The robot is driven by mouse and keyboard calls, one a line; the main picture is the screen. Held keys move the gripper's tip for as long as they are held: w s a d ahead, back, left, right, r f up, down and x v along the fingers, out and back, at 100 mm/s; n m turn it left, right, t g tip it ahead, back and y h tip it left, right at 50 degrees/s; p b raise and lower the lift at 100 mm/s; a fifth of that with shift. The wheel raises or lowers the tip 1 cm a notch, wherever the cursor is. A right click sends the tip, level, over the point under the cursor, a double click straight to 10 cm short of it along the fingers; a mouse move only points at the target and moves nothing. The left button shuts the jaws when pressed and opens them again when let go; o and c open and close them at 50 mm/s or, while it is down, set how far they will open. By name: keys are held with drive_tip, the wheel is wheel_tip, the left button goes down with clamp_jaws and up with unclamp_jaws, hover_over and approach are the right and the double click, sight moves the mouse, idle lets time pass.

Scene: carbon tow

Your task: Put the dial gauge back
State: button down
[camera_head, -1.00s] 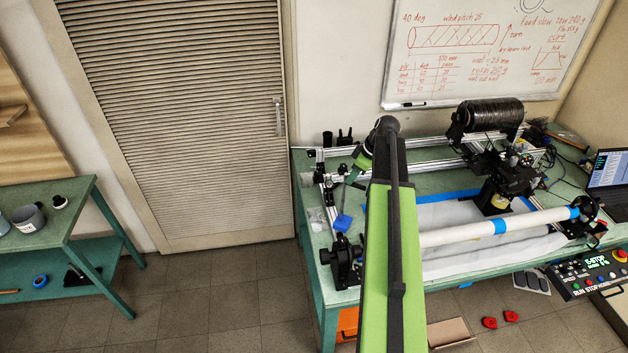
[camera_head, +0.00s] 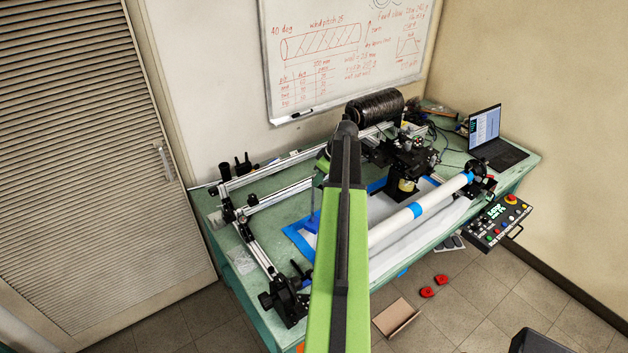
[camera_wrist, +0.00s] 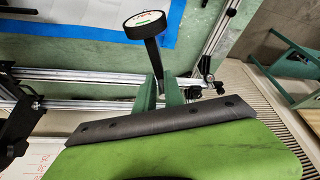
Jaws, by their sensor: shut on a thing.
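In the wrist view, my gripper (camera_wrist: 160,86) is shut on the dark stem of the dial gauge (camera_wrist: 147,24). The gauge has a round black body with a pale marked face and extends out beyond the jaws. Behind it in that view lie the green bench top and the blue-taped sheet. In the head view my green arm reaches over the bench (camera_head: 262,222) and hides the gauge from clear sight. I cannot tell the height of the gauge above the bench.
On the bench stand aluminium rails (camera_head: 282,193), a black tow spool (camera_head: 374,107), a white tube (camera_head: 390,232) with blue bands and a laptop (camera_head: 497,139). A control panel (camera_head: 497,222) hangs at the front. A cardboard box (camera_head: 396,317) and red pieces lie on the floor.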

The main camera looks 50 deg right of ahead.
sight(322, 186)
wheel_tip(322, 186, down, 6)
drive_tip(key=b, duration=0.5)
drive_tip(key=shift+r+b, duration=0.15)
drive_tip(key=shift+b, duration=0.2)
drive_tip(key=shift+s+f+b, duration=0.1)
drive_tip(key=shift+f+b, duration=0.45)
drive_tip(key=shift+b, duration=0.05)
drive_tip(key=shift+f+b, duration=0.5)
drive_tip(key=shift+b, duration=0.05)
drive_tip(key=shift+s+a+f+b, duration=0.15)
drive_tip(key=shift+s+f+b, duration=0.05)
drive_tip(key=shift+b, duration=0.1)
drive_tip(key=shift+w+f, duration=0.1)
drive_tip(key=shift+f, duration=0.2)
